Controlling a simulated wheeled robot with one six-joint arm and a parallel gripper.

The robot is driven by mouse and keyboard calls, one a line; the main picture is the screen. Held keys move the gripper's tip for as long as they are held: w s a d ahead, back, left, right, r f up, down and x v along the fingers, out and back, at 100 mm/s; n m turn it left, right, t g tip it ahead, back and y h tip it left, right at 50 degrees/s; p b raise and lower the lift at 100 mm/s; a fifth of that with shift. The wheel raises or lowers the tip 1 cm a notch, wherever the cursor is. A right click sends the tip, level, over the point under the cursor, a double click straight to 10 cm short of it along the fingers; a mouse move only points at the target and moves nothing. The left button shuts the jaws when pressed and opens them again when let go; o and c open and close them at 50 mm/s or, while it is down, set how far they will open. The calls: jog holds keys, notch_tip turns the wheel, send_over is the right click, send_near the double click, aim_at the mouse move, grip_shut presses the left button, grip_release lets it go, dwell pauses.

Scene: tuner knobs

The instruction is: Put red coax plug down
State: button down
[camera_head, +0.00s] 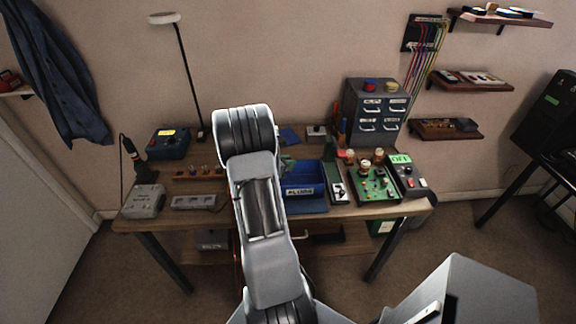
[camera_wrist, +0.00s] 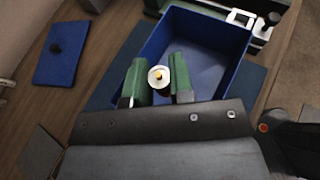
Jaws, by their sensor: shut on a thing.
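My gripper (camera_wrist: 158,70) shows in the wrist view with its two green fingers shut on a coax plug (camera_wrist: 159,77). The plug is seen end-on as a pale ring with a gold centre; no red shows on it from here. The plug and fingertips appear over the near left part of an open blue bin (camera_wrist: 212,56); the height above its floor is hard to judge. The bin's visible floor looks empty. In the head view the blue bin (camera_head: 304,191) has a label reading PLUGS, and my arm hides most of the gripper and the plug.
The bin stands on a wooden workbench (camera_head: 400,210). A green circuit board (camera_head: 375,184) with knobs and a meter box (camera_head: 410,180) stand right of it. A drawer cabinet (camera_head: 377,112) is behind. A blue pad (camera_wrist: 61,52) with a dark knob lies left of the bin in the wrist view.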

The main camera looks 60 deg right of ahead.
jog(key=shift+f, duration=0.95)
jog(key=shift+a+f+b, duration=0.15)
jog(key=shift+f+b, duration=0.55)
jog(key=shift+b, duration=0.3)
